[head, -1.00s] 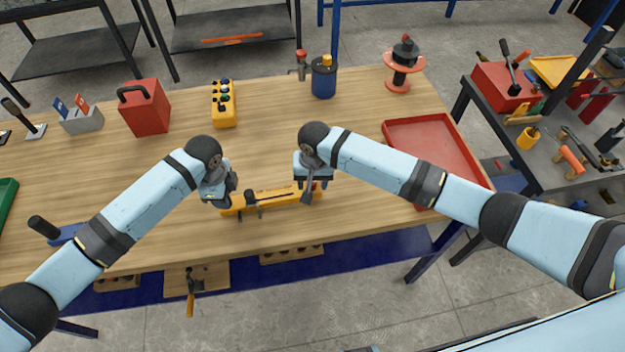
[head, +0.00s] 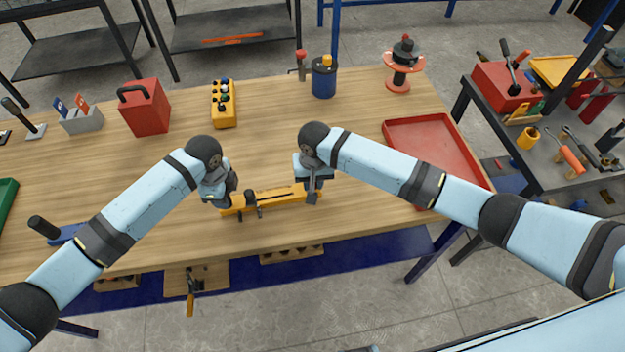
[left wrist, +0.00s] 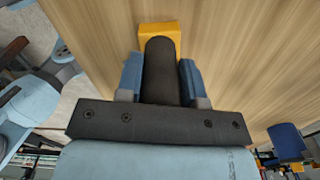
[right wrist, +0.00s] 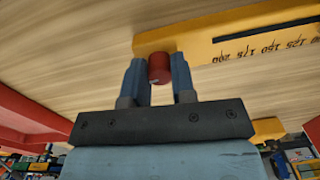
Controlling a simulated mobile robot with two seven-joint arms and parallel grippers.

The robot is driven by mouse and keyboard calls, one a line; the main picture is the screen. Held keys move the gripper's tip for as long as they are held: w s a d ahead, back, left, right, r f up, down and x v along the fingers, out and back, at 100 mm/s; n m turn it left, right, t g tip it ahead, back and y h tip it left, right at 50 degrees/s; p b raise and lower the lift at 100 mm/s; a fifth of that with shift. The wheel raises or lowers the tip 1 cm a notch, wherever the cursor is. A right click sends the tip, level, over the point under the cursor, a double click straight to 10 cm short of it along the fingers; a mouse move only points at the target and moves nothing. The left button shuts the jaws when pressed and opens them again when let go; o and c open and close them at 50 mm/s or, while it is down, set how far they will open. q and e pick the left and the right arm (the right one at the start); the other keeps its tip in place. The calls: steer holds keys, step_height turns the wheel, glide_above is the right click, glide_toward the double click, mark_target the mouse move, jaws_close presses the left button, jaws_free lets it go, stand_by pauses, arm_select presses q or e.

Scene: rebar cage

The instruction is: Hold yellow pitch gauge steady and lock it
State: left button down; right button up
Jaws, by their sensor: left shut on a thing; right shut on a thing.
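The yellow pitch gauge (head: 270,198) lies on the wooden bench near its front edge, with dark scale marks visible in the right wrist view (right wrist: 250,38). My left gripper (head: 222,203) is at the gauge's left end. In the left wrist view its blue fingers (left wrist: 161,80) are shut on the gauge's black handle (left wrist: 160,72). My right gripper (head: 313,195) is at the gauge's right end. In the right wrist view its fingers (right wrist: 159,75) are shut on a red knob (right wrist: 159,68) at that end. The knob is hidden in the head view.
A red tray (head: 435,150) lies to the right on the bench. A red box (head: 146,108), a yellow block with knobs (head: 223,105) and a blue cup (head: 323,78) stand toward the back. The middle of the bench behind the gauge is clear.

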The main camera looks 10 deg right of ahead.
steer(key=n, duration=0.8)
steer(key=shift+n, duration=0.4)
steer(key=n, duration=0.4)
steer(key=shift+w+n, duration=0.1)
steer(key=shift+n, duration=2)
steer(key=o, duration=0.9)
step_height(320, 180, up, 12)
steer(key=shift+w+r, duration=0.1)
steer(key=shift+w, duration=0.05)
